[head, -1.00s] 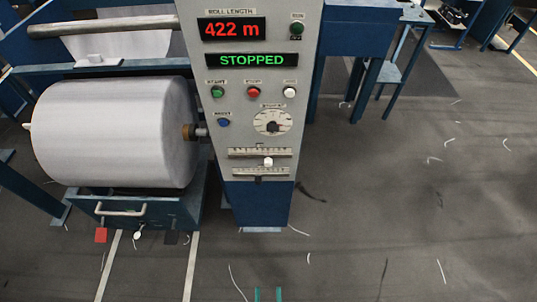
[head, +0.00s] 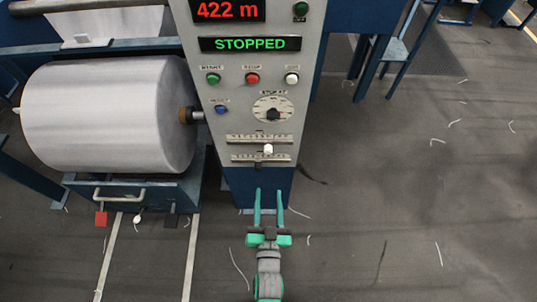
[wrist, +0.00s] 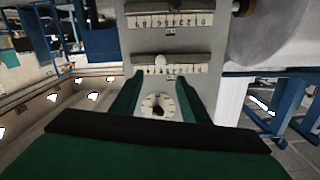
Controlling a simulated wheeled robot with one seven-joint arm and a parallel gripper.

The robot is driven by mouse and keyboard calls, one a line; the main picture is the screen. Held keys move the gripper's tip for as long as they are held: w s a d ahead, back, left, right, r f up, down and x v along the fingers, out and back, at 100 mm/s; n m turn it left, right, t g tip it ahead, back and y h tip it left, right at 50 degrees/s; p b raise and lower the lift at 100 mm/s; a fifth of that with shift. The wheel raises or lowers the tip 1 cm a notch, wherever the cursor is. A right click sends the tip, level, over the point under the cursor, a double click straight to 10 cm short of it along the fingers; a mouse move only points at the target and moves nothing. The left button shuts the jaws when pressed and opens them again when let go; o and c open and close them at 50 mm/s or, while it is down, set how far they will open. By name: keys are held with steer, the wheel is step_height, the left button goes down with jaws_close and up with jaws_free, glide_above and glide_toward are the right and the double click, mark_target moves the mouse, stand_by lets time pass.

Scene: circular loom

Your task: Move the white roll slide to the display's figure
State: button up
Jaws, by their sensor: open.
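The roll length display (head: 229,10) reads 422 m in red. The white slide knob (head: 268,149) sits on the upper of two horizontal scales (head: 245,138), right of its middle. In the wrist view, where the panel appears upside down, the white knob (wrist: 161,60) shows beyond my fingertips. The scale's figures are too small to read surely. My gripper (head: 268,195) is open and empty, its two fingers apart. In the head view it is below the slides, in front of the panel's blue base. In the wrist view the fingers (wrist: 157,85) frame the dial, not touching the knob.
A lower scale (head: 275,158) with a dark knob lies under the white one. Above are a round dial (head: 272,110), green, red, white and blue buttons, and a green STOPPED sign (head: 250,44). A large white roll (head: 105,115) stands left. The floor at right is open.

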glide_toward(268, 153)
steer(key=w, duration=0.9)
steer(key=shift+w+f, duration=0.15)
jaws_close()
stand_by(1.4)
